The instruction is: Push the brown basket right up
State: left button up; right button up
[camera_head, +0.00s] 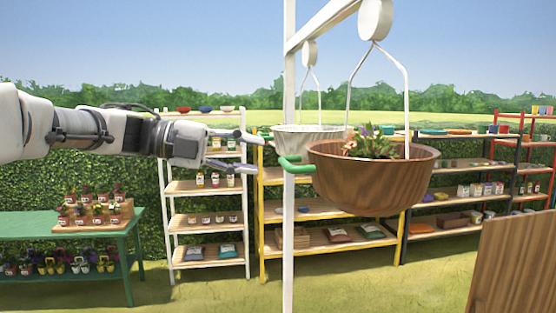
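The brown basket (375,183) is a wooden-looking bowl with flowers (370,145) in it. It hangs by a white hanger (406,95) below a white overhead beam, right of the white post (289,235). A green handle (296,166) sticks out from its left side. My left gripper (258,154) reaches in from the left at about the basket's rim height. Its two fingers are spread, with nothing seen between them. The fingertips are left of the green handle in the picture; I cannot tell the gap in depth. My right gripper is out of view.
A white basket (308,139) hangs farther back behind the post, with a green handle (266,134) on its left. Shelf racks with jars and bags (225,251) stand behind. A green table (40,232) with potted flowers is at left. A brown wooden panel (515,265) fills the lower right corner.

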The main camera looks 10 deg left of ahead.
pick_arm(q)
jog(key=v, duration=0.5)
jog(key=shift+d, duration=0.1)
